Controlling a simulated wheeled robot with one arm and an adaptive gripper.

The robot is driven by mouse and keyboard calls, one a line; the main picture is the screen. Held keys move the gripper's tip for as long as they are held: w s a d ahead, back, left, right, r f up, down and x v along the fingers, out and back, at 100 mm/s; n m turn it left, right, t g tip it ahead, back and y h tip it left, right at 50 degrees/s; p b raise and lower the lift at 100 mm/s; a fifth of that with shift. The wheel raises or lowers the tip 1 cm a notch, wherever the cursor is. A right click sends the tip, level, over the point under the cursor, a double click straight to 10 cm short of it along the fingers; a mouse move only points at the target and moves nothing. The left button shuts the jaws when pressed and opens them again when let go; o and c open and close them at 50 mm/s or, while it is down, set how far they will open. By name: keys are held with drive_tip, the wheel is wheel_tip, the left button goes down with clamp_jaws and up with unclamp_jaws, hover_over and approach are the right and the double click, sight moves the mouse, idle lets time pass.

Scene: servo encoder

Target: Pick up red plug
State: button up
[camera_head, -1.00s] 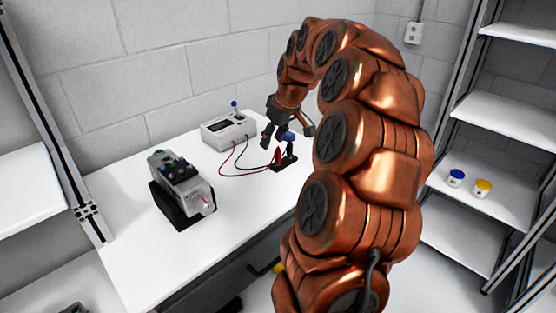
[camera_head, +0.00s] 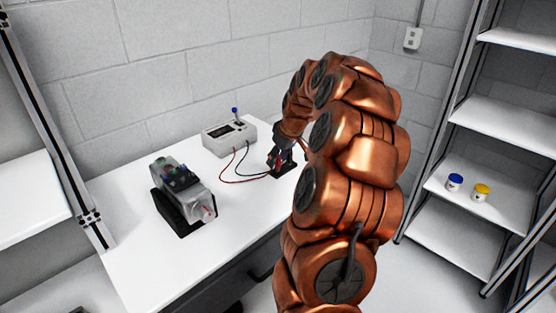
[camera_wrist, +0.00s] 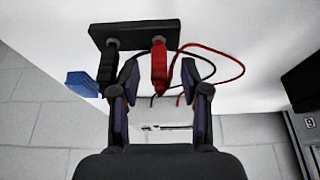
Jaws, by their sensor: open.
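The red plug (camera_wrist: 159,66) stands in a dark holder (camera_wrist: 135,35), beside a black plug (camera_wrist: 109,68). In the wrist view the red plug shows between the tips of my gripper (camera_wrist: 160,80), with a visible gap to each finger. My gripper is open and holds nothing. In the head view my gripper (camera_head: 284,154) is down at the holder at the table's right side, and it partly hides the plugs. A red wire and a black wire run from the plugs to the grey meter (camera_head: 229,138).
A grey device in a black cradle (camera_head: 183,198) stands on the white table (camera_head: 140,250), left of the holder. A blue part (camera_wrist: 82,84) shows beside the black plug in the wrist view. Shelves with a blue jar (camera_head: 454,181) and a yellow jar (camera_head: 481,192) stand at right.

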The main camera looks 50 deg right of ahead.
drive_tip(key=shift+f, duration=0.1)
drive_tip(key=shift+c, duration=0.4)
clamp_jaws()
